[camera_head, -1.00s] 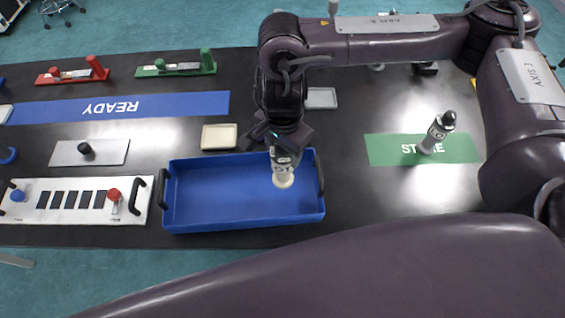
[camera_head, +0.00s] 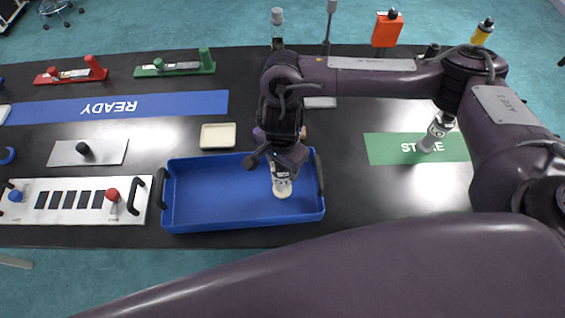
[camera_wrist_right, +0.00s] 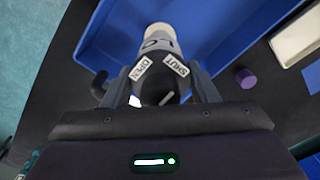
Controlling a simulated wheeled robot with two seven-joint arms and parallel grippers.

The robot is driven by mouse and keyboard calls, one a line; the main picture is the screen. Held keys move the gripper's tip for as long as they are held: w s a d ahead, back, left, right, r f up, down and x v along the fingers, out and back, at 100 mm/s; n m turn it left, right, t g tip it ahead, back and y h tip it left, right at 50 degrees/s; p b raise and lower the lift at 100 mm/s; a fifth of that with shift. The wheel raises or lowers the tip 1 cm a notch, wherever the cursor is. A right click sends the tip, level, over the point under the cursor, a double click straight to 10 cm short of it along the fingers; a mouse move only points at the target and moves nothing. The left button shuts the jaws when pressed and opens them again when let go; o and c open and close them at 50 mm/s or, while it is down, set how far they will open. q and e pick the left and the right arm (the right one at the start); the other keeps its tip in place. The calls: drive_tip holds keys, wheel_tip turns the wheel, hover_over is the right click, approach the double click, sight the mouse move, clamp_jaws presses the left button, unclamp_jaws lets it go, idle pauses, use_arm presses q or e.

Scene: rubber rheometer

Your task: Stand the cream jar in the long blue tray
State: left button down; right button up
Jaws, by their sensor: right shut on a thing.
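The long blue tray (camera_head: 232,195) lies at the front middle of the dark table; its wall also shows in the right wrist view (camera_wrist_right: 95,45). My right gripper (camera_head: 280,165) is shut on the cream jar (camera_head: 282,187), upright or nearly so, within the right part of the tray. I cannot tell whether its base touches the tray floor. In the right wrist view the gripper's fingers (camera_wrist_right: 160,88) sit on either side of the jar's dark cap (camera_wrist_right: 158,78), marked OPEN and SHUT. My left gripper is not in view.
A similar bottle (camera_head: 436,132) stands on the green mat (camera_head: 385,149) at right. A cream dish (camera_head: 218,136) lies behind the tray. A white panel (camera_head: 70,206) with knobs is left of the tray. The tray's left part is empty.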

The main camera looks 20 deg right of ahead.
drive_tip(key=o, duration=1.4)
drive_tip(key=shift+f, duration=0.1)
drive_tip(key=shift+c, duration=0.2)
drive_tip(key=shift+r+p, duration=0.3)
drive_tip(key=shift+p, duration=0.05)
drive_tip(key=shift+r, duration=0.25)
wheel_tip(320, 180, up, 11)
drive_tip(key=shift+r+b, duration=0.1)
drive_tip(key=shift+b, duration=0.35)
drive_tip(key=shift+r, duration=0.1)
